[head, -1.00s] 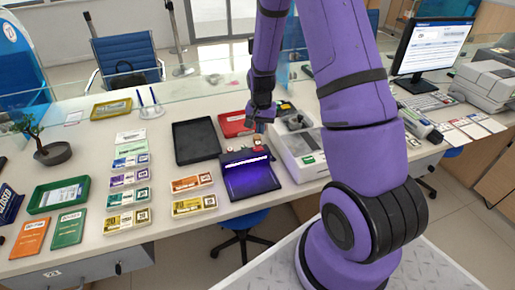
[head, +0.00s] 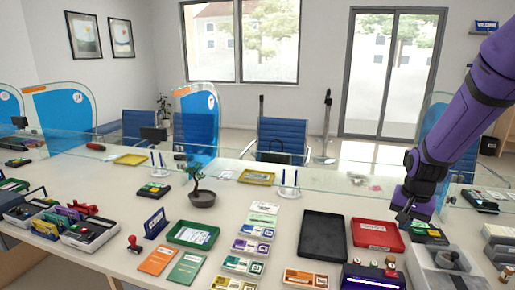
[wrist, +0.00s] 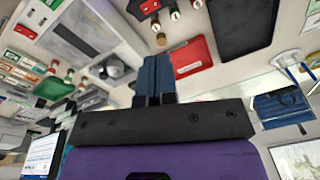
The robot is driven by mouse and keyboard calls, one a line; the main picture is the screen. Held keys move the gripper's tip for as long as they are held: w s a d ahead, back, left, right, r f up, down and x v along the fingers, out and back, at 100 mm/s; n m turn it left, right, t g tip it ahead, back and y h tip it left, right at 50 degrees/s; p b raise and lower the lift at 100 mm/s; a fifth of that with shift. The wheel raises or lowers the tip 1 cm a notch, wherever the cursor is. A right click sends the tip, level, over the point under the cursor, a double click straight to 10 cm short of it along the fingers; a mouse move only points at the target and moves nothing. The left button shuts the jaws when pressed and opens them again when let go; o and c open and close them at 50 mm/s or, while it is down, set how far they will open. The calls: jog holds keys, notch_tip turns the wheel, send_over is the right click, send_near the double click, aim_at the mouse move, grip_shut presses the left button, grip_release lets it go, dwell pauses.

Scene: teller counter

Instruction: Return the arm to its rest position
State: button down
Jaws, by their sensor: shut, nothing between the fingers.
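My gripper (head: 404,218) is at the right of the head view, at the lower end of my purple arm. It points down above the counter, near the right edge of a red box (head: 377,235) and a grey machine (head: 430,268). In the wrist view the two blue-grey fingers of my gripper (wrist: 154,62) are together with nothing between them. The red box also shows there (wrist: 192,62), beyond the fingers. The gap between the fingertips and the things below is hard to judge.
A black tray (head: 322,237) lies left of the red box. Card stacks, a green tray (head: 194,235) and a small potted tree (head: 201,197) are farther left. A low glass screen (head: 340,180) runs along the counter's far side.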

jog(key=s+a+r+n+t, duration=0.1)
jog(key=s+a+r+n, duration=0.15)
jog(key=s+r, duration=0.4)
jog(key=s+a+r+n+t, duration=0.1)
jog(key=s+a+r, duration=0.3)
jog(key=r, duration=0.6)
jog(key=s+a+r+n+t, duration=0.1)
jog(key=s+r+n, duration=0.1)
jog(key=s, duration=0.5)
jog(key=s+a+r+n+t, duration=0.1)
jog(key=s+r, duration=0.2)
jog(key=s, duration=0.4)
jog(key=shift+a+r+n, duration=0.35)
jog(key=shift+a+r, duration=0.05)
